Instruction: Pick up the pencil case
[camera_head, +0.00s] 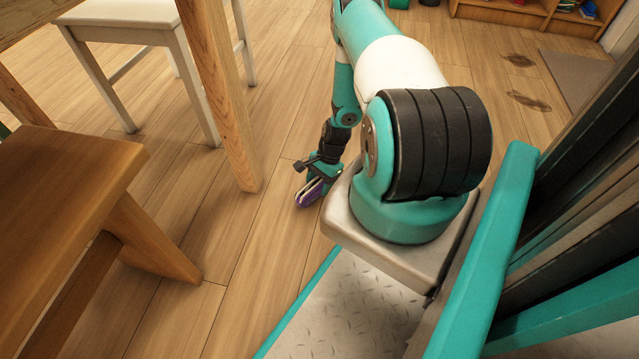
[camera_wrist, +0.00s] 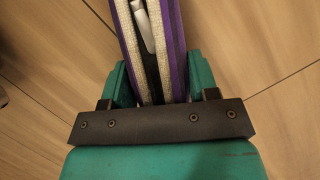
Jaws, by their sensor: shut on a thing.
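The pencil case (camera_head: 309,193) is purple with pale trim and shows low over the wooden floor, just left of my own base. In the wrist view the pencil case (camera_wrist: 176,45) shows purple edges, pale bands and a dark gap with a silvery item inside. My gripper (camera_head: 318,178) points down at it. In the wrist view the teal fingers of my gripper (camera_wrist: 157,85) press on both sides of the case. The case extends beyond the top of that view. I cannot tell whether it touches the floor.
A wooden bench (camera_head: 60,190) stands at the left. A wooden table leg (camera_head: 222,100) and a white chair (camera_head: 135,25) stand behind it. A shelf (camera_head: 515,12) is at the back right, with a grey mat (camera_head: 580,75) nearby. Bare floor (camera_head: 230,235) lies between bench and base.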

